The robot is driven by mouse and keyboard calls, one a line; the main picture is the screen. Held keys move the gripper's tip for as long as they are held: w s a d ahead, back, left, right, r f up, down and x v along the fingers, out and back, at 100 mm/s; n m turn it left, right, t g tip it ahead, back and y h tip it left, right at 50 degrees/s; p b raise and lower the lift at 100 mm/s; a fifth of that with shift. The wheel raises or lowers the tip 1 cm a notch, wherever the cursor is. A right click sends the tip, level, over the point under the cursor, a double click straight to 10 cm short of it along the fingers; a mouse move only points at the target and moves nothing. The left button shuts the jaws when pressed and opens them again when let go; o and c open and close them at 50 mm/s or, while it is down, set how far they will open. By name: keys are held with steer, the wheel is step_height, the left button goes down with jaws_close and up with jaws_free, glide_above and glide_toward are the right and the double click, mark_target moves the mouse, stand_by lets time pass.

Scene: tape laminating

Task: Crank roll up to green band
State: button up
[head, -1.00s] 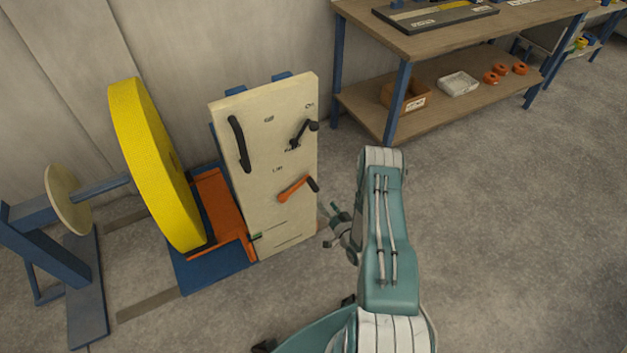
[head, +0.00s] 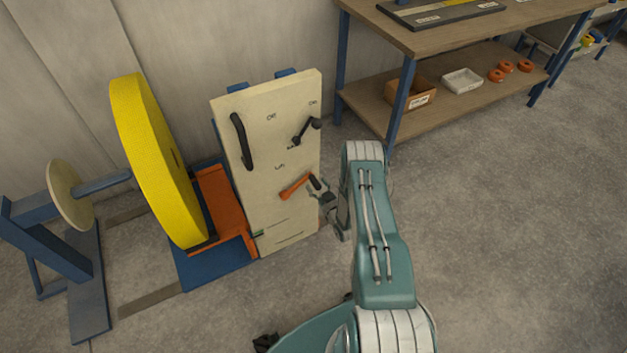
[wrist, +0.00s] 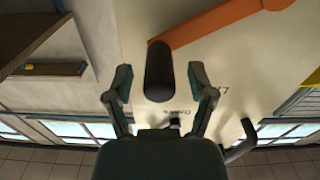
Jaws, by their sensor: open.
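The cream panel (head: 265,180) stands upright with an orange crank (head: 296,187) low on its right half. The crank arm slopes up to the right and ends in a black grip (head: 315,183). A small green mark (head: 258,233) shows at the panel's lower left edge. The big yellow roll (head: 155,165) stands behind and left of the panel. My gripper (head: 326,198) is right at the grip. In the wrist view my gripper (wrist: 160,78) is open, with the black grip (wrist: 159,72) between its fingers and a gap on each side. The orange crank (wrist: 215,24) reaches off above.
A black handle (head: 241,142) and a black lever (head: 304,130) sit higher on the panel. A workbench (head: 440,105) with boxes stands at the back right. A blue stand (head: 60,240) holds the roll's shaft. The floor (head: 510,230) to the right is clear.

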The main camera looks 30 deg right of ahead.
steer(key=shift+w, duration=1.3)
jaws_close()
steer(key=shift+d+f+m, duration=0.1)
steer(key=shift+f+m, duration=0.25)
steer(key=shift+m, duration=0.05)
